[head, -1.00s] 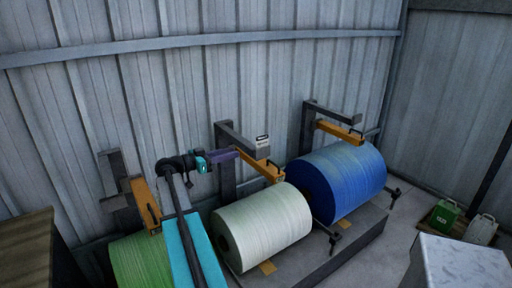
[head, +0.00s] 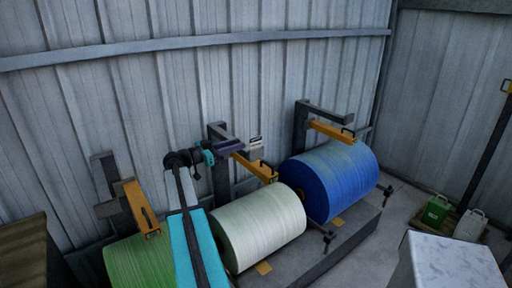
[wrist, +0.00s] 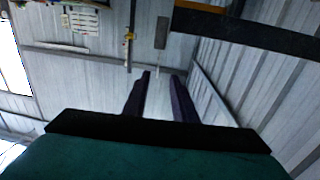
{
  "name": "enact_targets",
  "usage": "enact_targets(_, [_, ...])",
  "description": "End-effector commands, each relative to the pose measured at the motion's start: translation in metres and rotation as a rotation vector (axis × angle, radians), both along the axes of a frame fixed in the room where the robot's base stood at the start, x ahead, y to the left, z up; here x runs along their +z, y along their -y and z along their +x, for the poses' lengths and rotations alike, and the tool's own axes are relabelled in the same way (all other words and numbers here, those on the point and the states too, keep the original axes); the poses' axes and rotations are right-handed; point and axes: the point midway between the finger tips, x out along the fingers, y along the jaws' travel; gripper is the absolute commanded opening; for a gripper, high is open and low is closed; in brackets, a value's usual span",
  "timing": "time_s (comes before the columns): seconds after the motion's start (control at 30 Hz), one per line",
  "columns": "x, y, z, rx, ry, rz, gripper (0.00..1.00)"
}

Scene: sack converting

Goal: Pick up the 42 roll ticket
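A small pale tag with a dark top edge (head: 256,143) is at the middle stand, above its orange arm, in the head view. Its print is too small to read, so I cannot tell whether it is the 42 ticket. My gripper (head: 239,146) is just left of this tag, its dark purple fingers pointing right. In the head view I cannot tell whether they touch it. In the wrist view my gripper (wrist: 160,76) is open, with its two fingers apart and nothing visible between them. A grey rectangular piece (wrist: 161,32) shows beyond the fingertips.
The middle stand's orange arm (head: 255,167) is below my gripper. Green (head: 135,266), white (head: 258,228) and blue (head: 330,180) rolls lie along the ribbed wall (head: 240,80). A pale cabinet (head: 455,262) stands at right front; jugs (head: 437,211) are behind it.

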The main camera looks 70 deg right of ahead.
Motion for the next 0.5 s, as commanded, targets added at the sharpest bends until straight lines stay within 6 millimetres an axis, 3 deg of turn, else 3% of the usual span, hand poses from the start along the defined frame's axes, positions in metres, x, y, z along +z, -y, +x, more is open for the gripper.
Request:
enact_targets(0.2, [0.002,0.024,-0.019,-0.001,0.001,-0.001,0.25])
enact_targets(0.5, [0.000,0.034,-0.027,0.000,0.001,-0.001,0.25])
